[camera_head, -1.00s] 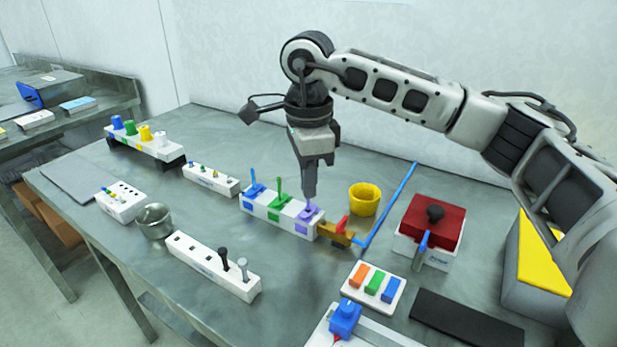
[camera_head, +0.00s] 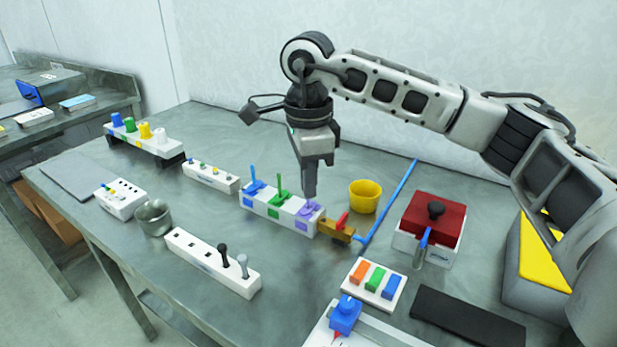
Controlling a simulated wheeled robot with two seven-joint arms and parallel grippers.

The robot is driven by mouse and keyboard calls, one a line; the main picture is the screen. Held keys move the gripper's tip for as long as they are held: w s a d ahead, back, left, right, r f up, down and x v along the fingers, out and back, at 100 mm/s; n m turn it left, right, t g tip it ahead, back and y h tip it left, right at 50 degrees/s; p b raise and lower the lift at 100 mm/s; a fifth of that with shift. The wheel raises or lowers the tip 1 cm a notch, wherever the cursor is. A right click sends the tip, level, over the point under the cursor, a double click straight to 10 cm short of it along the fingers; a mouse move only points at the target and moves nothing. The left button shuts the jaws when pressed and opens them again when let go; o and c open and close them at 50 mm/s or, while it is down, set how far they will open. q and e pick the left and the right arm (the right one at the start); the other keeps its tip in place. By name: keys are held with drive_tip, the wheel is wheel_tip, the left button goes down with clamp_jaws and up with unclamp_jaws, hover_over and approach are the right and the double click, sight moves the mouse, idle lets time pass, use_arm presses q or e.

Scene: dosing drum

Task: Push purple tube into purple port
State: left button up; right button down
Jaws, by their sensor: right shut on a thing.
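A white block (camera_head: 262,209) on the table carries blue, green and purple coloured ports in a row. The purple port (camera_head: 302,225) is at its right end, marked by a purple patch on the front. My right gripper (camera_head: 309,192) points down over that end and is shut on the purple tube (camera_head: 312,208), of which only a small purple part shows below the fingertips. How deep the tube sits in the port is hidden. The blue tube (camera_head: 255,187) and the green tube (camera_head: 281,195) stand in the other ports. My left gripper is out of view.
A brown piece with a red lever (camera_head: 341,222) adjoins the block's right end. A yellow cup (camera_head: 364,197) stands behind it, by a blue rod (camera_head: 388,205). A red-topped box (camera_head: 431,221) is to the right. A white socket strip (camera_head: 212,263) lies in front.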

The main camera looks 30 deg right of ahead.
drive_tip(key=shift+f+b, duration=0.75)
drive_tip(key=shift+f, duration=0.3)
drive_tip(key=c, duration=1.5)
unclamp_jaws()
drive_tip(key=shift+r+p, duration=1.35)
drive_tip(key=shift+r, duration=6.65)
